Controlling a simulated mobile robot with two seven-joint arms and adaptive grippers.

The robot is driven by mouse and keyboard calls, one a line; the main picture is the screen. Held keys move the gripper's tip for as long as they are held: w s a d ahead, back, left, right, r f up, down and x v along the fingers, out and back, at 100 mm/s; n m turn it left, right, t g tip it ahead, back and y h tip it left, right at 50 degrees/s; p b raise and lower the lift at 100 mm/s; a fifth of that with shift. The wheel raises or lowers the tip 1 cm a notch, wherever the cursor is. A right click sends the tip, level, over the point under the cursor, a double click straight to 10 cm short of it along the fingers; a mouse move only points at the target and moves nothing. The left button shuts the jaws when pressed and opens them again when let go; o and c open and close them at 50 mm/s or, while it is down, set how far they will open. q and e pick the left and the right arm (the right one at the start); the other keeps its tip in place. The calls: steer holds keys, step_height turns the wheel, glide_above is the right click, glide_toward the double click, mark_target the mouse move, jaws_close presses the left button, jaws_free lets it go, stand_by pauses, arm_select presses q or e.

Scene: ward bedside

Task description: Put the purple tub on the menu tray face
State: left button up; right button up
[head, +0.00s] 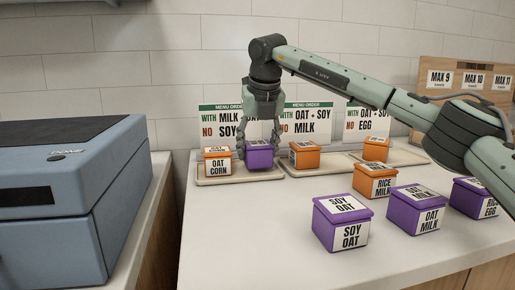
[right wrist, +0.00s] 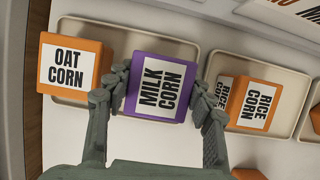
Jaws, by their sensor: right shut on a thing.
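A purple tub (right wrist: 160,89) labelled "MILK CORN" is between the fingers of my right gripper (head: 262,140). In the head view the same purple tub (head: 260,157) is at the left menu tray (head: 240,175), in front of the card reading "WITH MILK", "NO SOY" (head: 222,122). In the right wrist view my right gripper (right wrist: 160,95) is shut on this tub from both sides. The tub is over the tray (right wrist: 185,50); whether its base touches the tray I cannot tell. An orange "OAT CORN" tub (head: 218,162) stands on the tray's left part. My left gripper is not visible.
The middle tray (head: 335,165) holds an orange "RICE CORN" tub (head: 304,154). Another orange tub (head: 376,148) is at the right tray. On the counter stand an orange "RICE MILK" tub (head: 376,181) and purple tubs, including "SOY OAT" (head: 341,223) and "OAT MILK" (head: 416,210). A blue-grey box (head: 75,200) stands left.

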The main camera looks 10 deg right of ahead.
steer(key=shift+f+b, duration=0.4)
steer(key=shift+f, duration=0.15)
steer(key=o, duration=1.4)
